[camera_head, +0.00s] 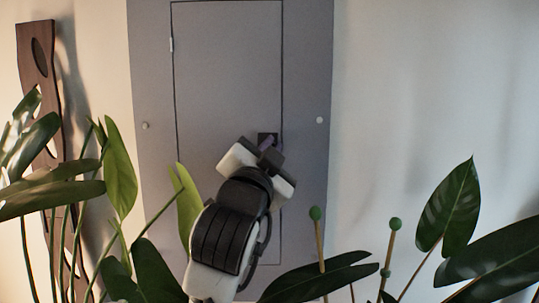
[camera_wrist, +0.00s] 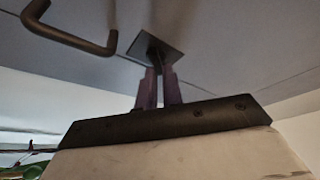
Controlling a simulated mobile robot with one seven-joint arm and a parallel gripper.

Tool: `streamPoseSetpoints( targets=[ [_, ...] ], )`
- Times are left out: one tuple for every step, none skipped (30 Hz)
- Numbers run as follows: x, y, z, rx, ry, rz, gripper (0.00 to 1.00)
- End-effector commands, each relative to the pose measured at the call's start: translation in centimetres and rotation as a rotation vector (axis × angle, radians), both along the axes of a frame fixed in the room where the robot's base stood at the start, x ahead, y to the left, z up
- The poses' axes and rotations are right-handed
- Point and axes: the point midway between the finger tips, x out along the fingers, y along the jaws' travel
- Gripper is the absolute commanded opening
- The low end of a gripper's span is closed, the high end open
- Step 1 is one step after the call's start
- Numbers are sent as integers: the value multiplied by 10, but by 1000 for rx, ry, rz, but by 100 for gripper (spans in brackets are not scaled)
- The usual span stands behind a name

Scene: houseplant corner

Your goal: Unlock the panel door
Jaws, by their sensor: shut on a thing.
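The panel door (camera_head: 228,80) is a grey rectangle outlined by a dark seam in a wider grey panel, and it looks closed. A dark square lock plate (camera_head: 268,137) sits at its right edge, and it also shows in the wrist view (camera_wrist: 172,48). My gripper (camera_head: 266,147) reaches up to the plate from below. In the wrist view its two purple fingers (camera_wrist: 159,78) are close together, shut on the small dark lock knob in front of the plate. The fingers mostly hide the knob, so its turn angle cannot be told. A dark bar handle (camera_wrist: 72,38) shows left of the plate.
Leafy plants stand in front at the lower left (camera_head: 120,180) and lower right (camera_head: 455,205), with green-tipped stakes (camera_head: 316,213) near my arm. A brown wooden wall piece (camera_head: 38,60) hangs at left. The wall right of the panel is clear higher up.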

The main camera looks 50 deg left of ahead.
Motion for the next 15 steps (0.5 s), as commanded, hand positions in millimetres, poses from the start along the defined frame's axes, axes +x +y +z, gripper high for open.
streamPoseSetpoints(
  targets=[
    [0, 3, -4, 18, 38, 4, 0],
    [0, 3, -4, 35, 61, 5, 0],
    [0, 3, -4, 60, 91, 4, 0],
    [0, 3, -4, 77, 113, 5, 0],
    [0, 3, -5, 95, 136, 4, 0],
    [0, 3, -5, 118, 166, 5, 0],
    [0, 3, -5, 136, 187, 5, 0],
    [0, 3, -5, 154, 211, 5, 0],
    [0, 3, -5, 178, 240, 5, 0],
    [0, 3, -5, 196, 262, 5, 0],
    [0, 3, -5, 214, 284, 6, 0],
    [0, 3, -5, 236, 314, 5, 0],
    [0, 3, -5, 255, 335, 5, 0],
    [0, 3, -5, 272, 358, 6, 0],
    [0, 3, -5, 294, 387, 5, 0]
  ],
)
